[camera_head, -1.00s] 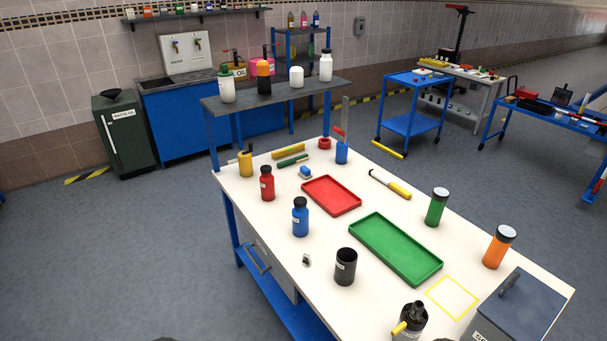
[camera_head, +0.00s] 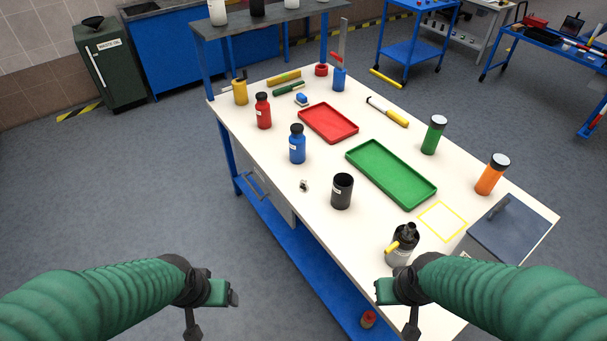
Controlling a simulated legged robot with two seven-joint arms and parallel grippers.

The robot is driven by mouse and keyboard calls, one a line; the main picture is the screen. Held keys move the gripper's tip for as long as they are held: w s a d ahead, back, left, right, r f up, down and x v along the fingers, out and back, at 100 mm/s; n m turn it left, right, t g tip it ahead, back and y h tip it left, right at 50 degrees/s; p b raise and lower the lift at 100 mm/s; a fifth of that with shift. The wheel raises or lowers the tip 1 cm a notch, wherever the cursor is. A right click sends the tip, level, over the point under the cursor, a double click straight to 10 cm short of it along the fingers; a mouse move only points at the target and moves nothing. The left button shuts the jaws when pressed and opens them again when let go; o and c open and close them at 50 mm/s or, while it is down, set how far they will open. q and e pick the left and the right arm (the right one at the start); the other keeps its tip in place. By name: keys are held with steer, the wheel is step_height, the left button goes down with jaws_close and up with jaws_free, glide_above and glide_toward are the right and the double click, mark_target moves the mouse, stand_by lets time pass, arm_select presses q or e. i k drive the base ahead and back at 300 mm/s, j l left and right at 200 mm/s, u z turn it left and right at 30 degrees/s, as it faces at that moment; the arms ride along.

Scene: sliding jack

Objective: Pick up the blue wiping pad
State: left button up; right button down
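The blue wiping pad (camera_head: 301,98) is a small blue block with a pale underside. My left gripper (camera_head: 212,312) is at the lower left, off the bench's near side and far from the pad. My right gripper (camera_head: 392,312) is at the lower right, by the bench's near edge. Both grippers are small and dark at this angle, and I cannot tell whether their fingers are open or shut. Nothing shows held in either one.
Around the pad stand a red bottle (camera_head: 263,111), a blue bottle (camera_head: 297,144), the red tray (camera_head: 328,122) and a blue holder (camera_head: 339,79). A black cup (camera_head: 342,191), green tray (camera_head: 390,173) and dark can (camera_head: 402,245) stand nearer. A raised shelf (camera_head: 262,18) spans the back.

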mark_target(301, 100)
steer(key=i+j, duration=0.4)
steer(key=i+j+u, duration=0.1)
steer(key=i+j, duration=0.25)
steer(key=i, duration=0.2)
steer(key=i+j, duration=0.35)
steer(key=i+j+u, duration=0.1)
steer(key=i+j, duration=0.25)
steer(key=i, duration=0.25)
steer(key=i+j, duration=0.3)
steer(key=i, duration=0.6)
